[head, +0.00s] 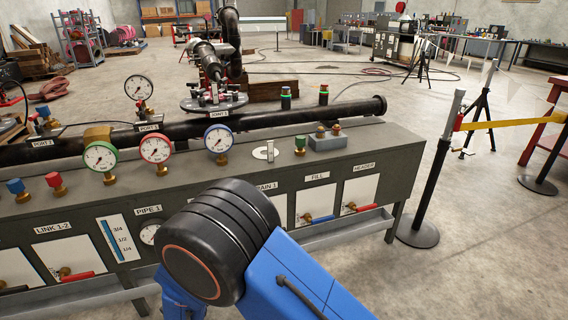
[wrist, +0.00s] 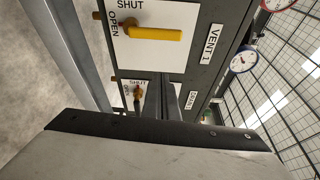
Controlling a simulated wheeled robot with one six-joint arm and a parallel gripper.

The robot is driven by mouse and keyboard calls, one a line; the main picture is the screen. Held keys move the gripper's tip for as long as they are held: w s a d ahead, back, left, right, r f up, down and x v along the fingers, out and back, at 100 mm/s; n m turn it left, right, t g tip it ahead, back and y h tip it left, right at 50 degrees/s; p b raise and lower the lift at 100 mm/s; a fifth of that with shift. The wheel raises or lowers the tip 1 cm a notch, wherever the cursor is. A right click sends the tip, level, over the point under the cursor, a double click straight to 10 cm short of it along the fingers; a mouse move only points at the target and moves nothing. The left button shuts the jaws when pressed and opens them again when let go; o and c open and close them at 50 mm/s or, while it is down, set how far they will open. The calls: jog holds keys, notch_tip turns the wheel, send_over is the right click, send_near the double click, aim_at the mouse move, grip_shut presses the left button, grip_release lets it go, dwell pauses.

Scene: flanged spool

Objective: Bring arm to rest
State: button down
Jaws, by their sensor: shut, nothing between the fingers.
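My arm, blue with a thick black ribbed joint, reaches up in front of the grey test bench (head: 345,155) in the head view. My gripper is hidden there. In the wrist view the dark fingers of my gripper (wrist: 164,88) are shut with nothing between them. They point towards a bench panel (wrist: 160,65) with SHUT and OPEN marks. A yellow lever (wrist: 155,34) is on the panel by a VENT 1 label (wrist: 213,42). I cannot tell the gap between fingertips and panel.
Gauges, including a blue-rimmed gauge (head: 219,138), stand on the bench before a black pipe (head: 330,111). A flanged joint (head: 214,102) rises behind them. A black post (head: 432,190) stands right of the bench. Open concrete floor lies beyond.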

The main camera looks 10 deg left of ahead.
jog(key=w+d+r+m+g+h, duration=0.2)
jog(key=w+d+r+m+h, duration=0.3)
jog(key=d, duration=0.7)
jog(key=w+d+r+m+g+h, duration=0.1)
jog(key=w+d+r+m+h, duration=0.25)
jog(key=d+r+m, duration=0.55)
jog(key=w+d+r+m+g+h, duration=0.25)
jog(key=w+d+m, duration=0.2)
jog(key=d, duration=0.95)
jog(key=s+d+r+m+g, duration=0.2)
jog(key=s+d+m+g, duration=0.15)
jog(key=d+m, duration=0.4)
jog(key=s+d+r+m+g, duration=0.25)
jog(key=s+d+m, duration=0.25)
jog(key=d, duration=0.6)
jog(key=s+d+r+m+g, duration=0.2)
jog(key=s+d+m, duration=0.3)
jog(key=d+m, duration=0.3)
jog(key=s+d+r+m+y, duration=0.1)
jog(key=s+d+m+y, duration=0.1)
jog(key=s+m, duration=0.6)
jog(key=s+d+r+m+t+y, duration=0.1)
jog(key=s+d+m+y, duration=0.2)
jog(key=s+m+y, duration=0.2)
jog(key=s+m, duration=0.3)
jog(key=s, duration=0.1)
jog(key=shift+r, duration=0.4)
